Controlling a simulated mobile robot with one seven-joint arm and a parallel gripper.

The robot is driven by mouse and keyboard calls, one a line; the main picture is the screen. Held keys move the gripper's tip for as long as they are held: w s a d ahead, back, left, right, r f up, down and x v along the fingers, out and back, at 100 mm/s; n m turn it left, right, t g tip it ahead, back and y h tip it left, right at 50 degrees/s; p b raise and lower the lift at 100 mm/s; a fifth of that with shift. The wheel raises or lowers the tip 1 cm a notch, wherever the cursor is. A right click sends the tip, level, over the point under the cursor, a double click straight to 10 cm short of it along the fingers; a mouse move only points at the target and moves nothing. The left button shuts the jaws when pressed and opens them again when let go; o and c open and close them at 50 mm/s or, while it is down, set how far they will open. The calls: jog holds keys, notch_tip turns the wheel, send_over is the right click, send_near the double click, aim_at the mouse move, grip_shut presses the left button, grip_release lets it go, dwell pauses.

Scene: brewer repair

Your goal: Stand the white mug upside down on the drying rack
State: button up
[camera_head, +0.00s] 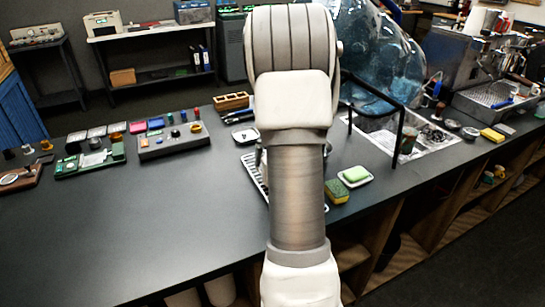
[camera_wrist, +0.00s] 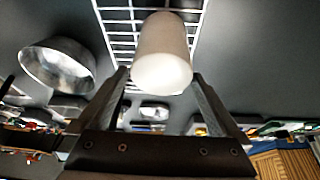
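The white mug (camera_wrist: 163,45) stands on the wire grid of the drying rack (camera_wrist: 117,15) in the wrist view. A smooth, closed-looking end faces up toward my gripper, so it appears upside down. My gripper (camera_wrist: 161,72) is open, one finger on each side of the mug's near end, with narrow gaps visible. In the head view the drying rack (camera_head: 251,172) shows only as a strip beside my arm. The mug and my gripper are hidden there behind my arm.
A metal bowl-like vessel (camera_wrist: 57,64) is close beside the rack. In the head view, a sponge (camera_head: 337,191), a green soap on a dish (camera_head: 356,175) and a black frame over the sink (camera_head: 398,135) lie right of my arm. The counter's left front (camera_head: 150,235) is clear.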

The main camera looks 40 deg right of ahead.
jog(key=shift+r, duration=0.1)
jog(key=v, duration=1.7)
jog(key=shift+r, duration=0.1)
